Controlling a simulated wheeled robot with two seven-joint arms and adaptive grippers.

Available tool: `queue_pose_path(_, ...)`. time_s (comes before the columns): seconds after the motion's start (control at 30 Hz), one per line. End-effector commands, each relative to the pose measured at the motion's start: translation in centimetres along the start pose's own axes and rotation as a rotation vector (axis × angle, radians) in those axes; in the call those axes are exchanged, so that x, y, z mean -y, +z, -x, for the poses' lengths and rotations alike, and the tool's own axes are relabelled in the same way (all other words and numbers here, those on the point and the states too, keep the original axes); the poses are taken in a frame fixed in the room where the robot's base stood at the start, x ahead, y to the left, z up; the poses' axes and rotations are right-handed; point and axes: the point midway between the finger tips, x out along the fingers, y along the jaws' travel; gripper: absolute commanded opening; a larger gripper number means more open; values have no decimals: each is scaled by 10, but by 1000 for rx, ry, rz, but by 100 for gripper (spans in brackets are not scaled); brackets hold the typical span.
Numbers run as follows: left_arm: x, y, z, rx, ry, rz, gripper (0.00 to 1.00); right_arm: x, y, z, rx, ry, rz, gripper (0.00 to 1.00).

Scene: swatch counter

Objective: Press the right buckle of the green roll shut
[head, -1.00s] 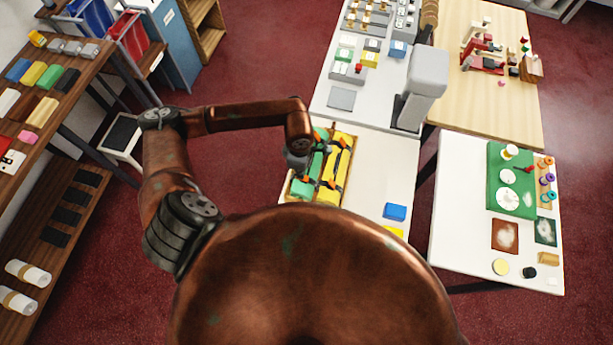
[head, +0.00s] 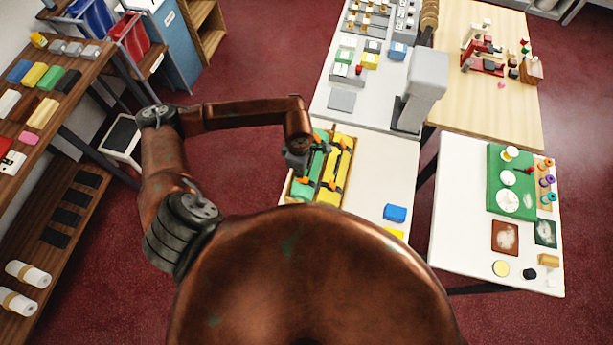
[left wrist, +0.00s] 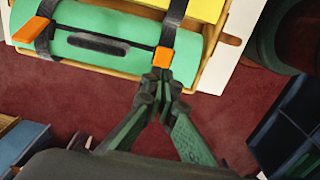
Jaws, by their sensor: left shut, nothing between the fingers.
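The green roll (head: 316,167) lies in a wooden tray beside a yellow roll (head: 342,168). In the left wrist view the green roll (left wrist: 125,22) has two dark straps with orange buckles. The right-hand buckle (left wrist: 165,57) lies at the lower edge of the roll, just above my fingertips; I cannot tell if they touch. The left-hand buckle (left wrist: 28,34) sits tilted out to the side of its strap. My left gripper (head: 300,174) is shut and empty, at the left side of the tray; its closed fingertips show in the left wrist view (left wrist: 160,78). My right gripper is not in view.
The tray (head: 352,150) stands on a white table (head: 385,165). A blue block (head: 395,212) and a yellow piece lie to its right. A grey post-like stand (head: 420,90) rises behind. Bare table lies between tray and blue block.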

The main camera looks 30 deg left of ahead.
Motion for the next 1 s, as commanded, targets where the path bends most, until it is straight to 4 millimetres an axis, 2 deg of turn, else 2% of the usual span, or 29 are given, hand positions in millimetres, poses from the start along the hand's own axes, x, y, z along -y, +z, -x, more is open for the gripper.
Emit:
queue_pose_path(0.63, 0, 0, 51, 0, 0, 0, 0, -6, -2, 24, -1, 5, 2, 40)
queue_pose_path(1.0, 0, 0, 55, -1, -1, 0, 0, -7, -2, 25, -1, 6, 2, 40)
